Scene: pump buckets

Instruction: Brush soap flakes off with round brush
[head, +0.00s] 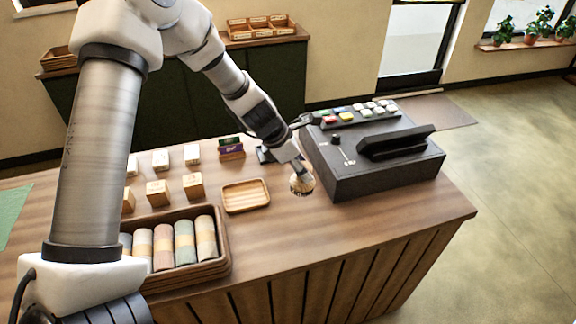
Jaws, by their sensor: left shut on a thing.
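My left gripper (294,163) reaches down over the wooden counter (330,240), just left of the dark cash register. It is shut on a round brush (302,185), seen as a small tan and dark disc below the fingertips. I cannot tell whether the brush touches the counter or the register's side. No soap flakes can be made out at this size; some may be hidden behind the brush and gripper. My right gripper is not in view.
The dark register (372,155) with coloured keys stands right of the brush. A small empty wooden tray (246,209) lies to its left. Several boxed soaps (193,187) and a crate of rolled cloths (222,262) stand farther left. The counter's front right is clear.

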